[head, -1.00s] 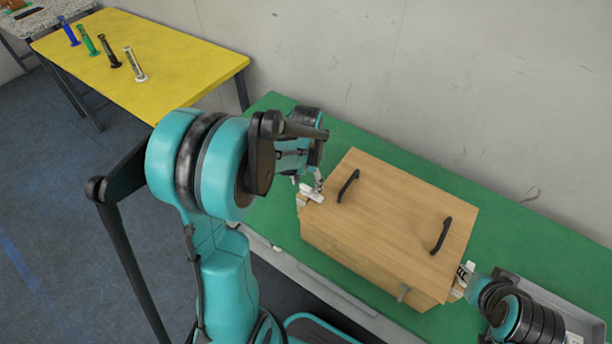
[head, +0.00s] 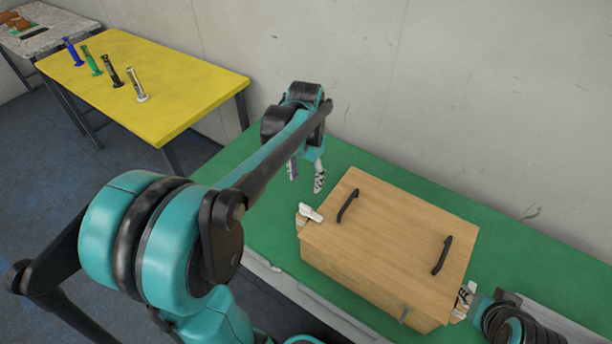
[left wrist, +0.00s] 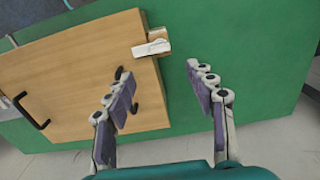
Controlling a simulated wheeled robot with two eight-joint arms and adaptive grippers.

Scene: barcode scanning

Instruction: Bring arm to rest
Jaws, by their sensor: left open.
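My left gripper (head: 305,174) is open and empty above the green table, up and to the left of the wooden box in the head view. In the left wrist view its two fingers (left wrist: 167,108) stand wide apart with green tabletop between them. My right gripper (head: 468,298) is at the right end of the wooden box (head: 385,240), partly hidden; whether its fingers are open or shut on the box does not show clearly. The box also shows in the left wrist view (left wrist: 75,75). It has two black handles on top and a white handle-like piece (head: 311,212) at its left end.
The green table (head: 520,220) runs along the wall, with a grey tray (head: 560,327) at its right. A yellow table (head: 190,85) at the back left carries several upright coloured tubes (head: 112,75). The green surface left of the box is clear.

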